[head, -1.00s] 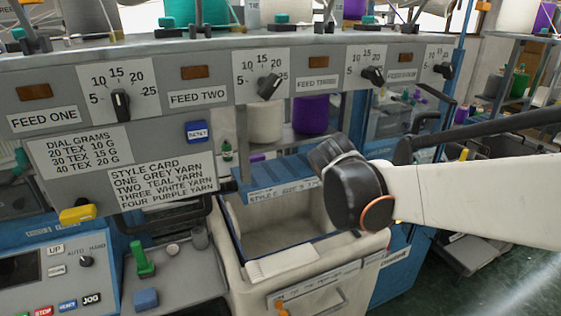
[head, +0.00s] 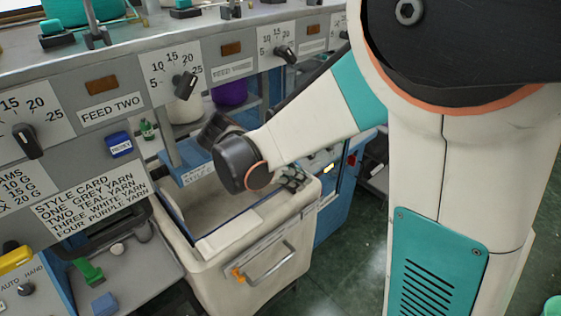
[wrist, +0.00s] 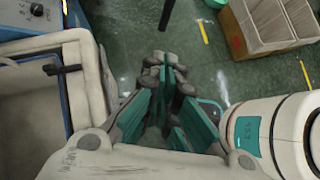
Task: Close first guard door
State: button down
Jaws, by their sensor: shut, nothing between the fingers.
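I cannot pick out the first guard door for certain in either view. The grey knitting machine front (head: 60,75), with dials and labels, runs across the left of the head view. A blue upright panel (head: 334,205) stands right of the cream bin. My gripper (head: 292,178) shows small beyond my wrist, above the bin's right edge, partly hidden by my arm. In the wrist view my gripper (wrist: 165,75) is shut and empty, its teal and grey fingers together over the green floor, right of the bin.
The open cream bin (head: 215,290) has a front handle (head: 270,268); its rim also shows in the wrist view (wrist: 88,95). A dark rod (wrist: 167,14) reaches in at the top. A carton (wrist: 232,33) with white trays stands at upper right. Green floor lies between.

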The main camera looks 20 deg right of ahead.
aim_at(337, 190)
jog(key=d+f, duration=0.1)
jog(key=d, duration=0.1)
jog(key=d+f, duration=0.1)
jog(key=d, duration=0.2)
jog(key=d+f, duration=0.2)
jog(key=d, duration=0.1)
jog(key=shift+s+b, duration=0.2)
jog(key=shift+b, duration=0.15)
